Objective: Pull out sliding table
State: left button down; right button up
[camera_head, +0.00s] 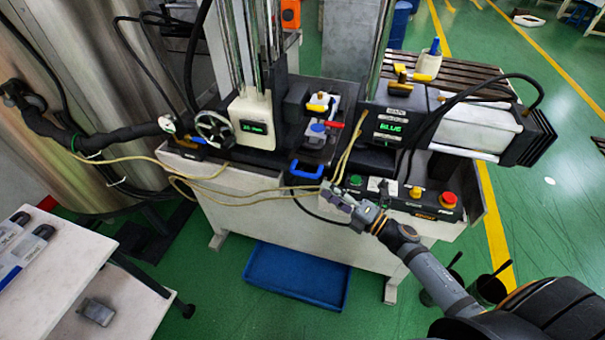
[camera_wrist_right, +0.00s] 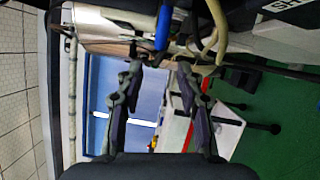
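The sliding table's blue handle (camera_head: 306,170) sticks out at the front of the machine, below the dark table top (camera_head: 312,143) with its small fixtures. The handle also shows at the top of the right wrist view (camera_wrist_right: 163,25). My right gripper (camera_head: 331,189) is just right of and slightly below the handle, apart from it. In the right wrist view its two fingers (camera_wrist_right: 160,70) stand spread with nothing between them, and the handle lies beyond the fingertips. My left gripper is not in view.
Yellow cables (camera_head: 235,192) loop across the machine front beside the handle. A button panel (camera_head: 405,198) is right of my gripper. A blue tray (camera_head: 297,274) lies on the green floor below. A white side table (camera_head: 60,270) stands at left.

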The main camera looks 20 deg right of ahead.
aim_at(302, 173)
jog(key=p+x, duration=0.2)
jog(key=x, duration=0.7)
jog(key=shift+w+a+r+p, duration=0.1)
jog(key=shift+w+p, duration=0.1)
jog(key=shift+p, duration=0.1)
jog(key=shift+w+a, duration=0.2)
jog(key=shift+w, duration=0.1)
grip_shut()
